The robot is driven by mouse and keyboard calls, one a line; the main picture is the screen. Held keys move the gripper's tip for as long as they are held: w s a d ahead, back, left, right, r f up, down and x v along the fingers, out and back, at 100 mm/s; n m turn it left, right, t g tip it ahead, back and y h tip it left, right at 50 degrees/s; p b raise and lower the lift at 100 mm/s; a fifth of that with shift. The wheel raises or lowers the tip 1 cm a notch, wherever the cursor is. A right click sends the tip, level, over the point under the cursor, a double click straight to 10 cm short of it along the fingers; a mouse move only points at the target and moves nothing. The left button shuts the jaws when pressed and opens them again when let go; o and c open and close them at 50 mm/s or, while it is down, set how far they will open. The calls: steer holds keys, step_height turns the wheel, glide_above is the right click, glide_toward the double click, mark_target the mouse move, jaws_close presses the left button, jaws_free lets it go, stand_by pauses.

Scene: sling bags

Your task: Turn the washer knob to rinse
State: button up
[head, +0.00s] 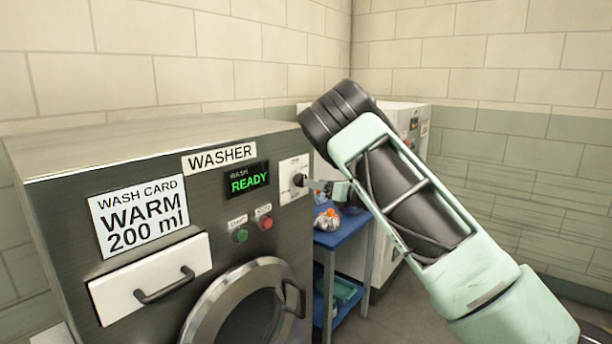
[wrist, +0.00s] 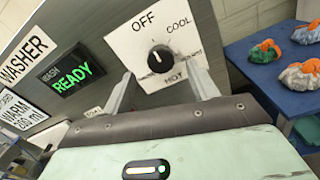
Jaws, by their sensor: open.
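The washer (head: 60,180) is a grey metal machine labelled WASHER. Its knob (wrist: 160,60) is round and black, on a white dial plate (wrist: 125,45) at the panel's right end. In the wrist view I read OFF, COOL and HOT; other small lettering is unclear, and I cannot read a rinse label. A pale mark on the knob seems to lie toward the OFF side. My gripper (wrist: 162,88) is open and empty, its two fingers apart before the plate, either side below the knob. In the head view my gripper (head: 318,186) is close to the knob (head: 299,180).
A green READY display (head: 249,180), a green button (head: 240,235) and a red button (head: 266,223) sit left of the dial. A wash card (head: 140,217) reads WARM 200 ml. A blue cart (head: 343,236) with bagged items stands right; a white machine (head: 405,112) is behind my arm.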

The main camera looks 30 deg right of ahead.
mark_target(301, 181)
steer(key=shift+p+x, duration=0.7)
steer(key=shift+x, duration=1.95)
steer(key=c, duration=1)
